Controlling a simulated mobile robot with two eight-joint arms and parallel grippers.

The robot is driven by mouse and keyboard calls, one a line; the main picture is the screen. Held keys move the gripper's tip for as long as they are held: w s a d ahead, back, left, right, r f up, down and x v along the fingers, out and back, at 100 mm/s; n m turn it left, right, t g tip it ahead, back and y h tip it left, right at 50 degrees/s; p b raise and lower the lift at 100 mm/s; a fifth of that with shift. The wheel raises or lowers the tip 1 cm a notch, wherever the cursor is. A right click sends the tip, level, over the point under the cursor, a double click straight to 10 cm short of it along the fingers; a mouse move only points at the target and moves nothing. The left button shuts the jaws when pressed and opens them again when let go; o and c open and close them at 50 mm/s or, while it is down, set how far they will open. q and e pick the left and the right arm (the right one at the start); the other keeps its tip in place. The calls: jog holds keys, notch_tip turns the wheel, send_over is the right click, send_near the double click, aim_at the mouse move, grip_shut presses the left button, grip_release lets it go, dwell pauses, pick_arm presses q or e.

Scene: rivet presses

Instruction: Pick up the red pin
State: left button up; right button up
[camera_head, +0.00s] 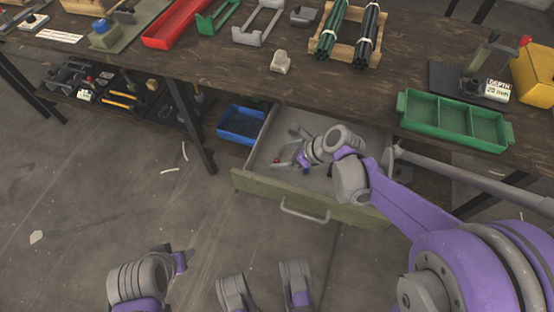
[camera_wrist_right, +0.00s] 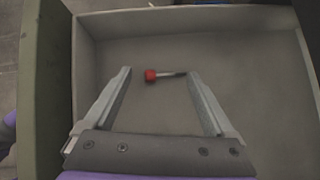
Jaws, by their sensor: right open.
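The red pin lies on the drawer floor, its red head (camera_wrist_right: 151,76) to the left and its thin metal shank to the right in the right wrist view. The red head also shows small in the head view (camera_head: 277,161). My right gripper (camera_head: 285,148) is inside the open drawer (camera_head: 265,181), fingers spread and empty. In the right wrist view, the pin lies across the gap between the fingertips (camera_wrist_right: 158,74); I see no contact. Part of my left arm shows at the lower left, near my left gripper (camera_head: 182,261), whose fingers I cannot make out.
The drawer walls (camera_wrist_right: 185,15) surround the right gripper. The dark workbench top (camera_head: 185,55) is above. A green compartment tray (camera_head: 440,115) sits at its right edge, a blue bin (camera_head: 241,124) on the lower shelf left of the drawer. The floor in front is mostly clear.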

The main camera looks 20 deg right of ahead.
jog(key=shift+w+a+f, duration=0.2)
jog(key=shift+w+f, duration=0.1)
jog(key=shift+f, duration=0.1)
jog(key=shift+r, duration=0.1)
grip_shut()
jog(key=shift+s, duration=0.1)
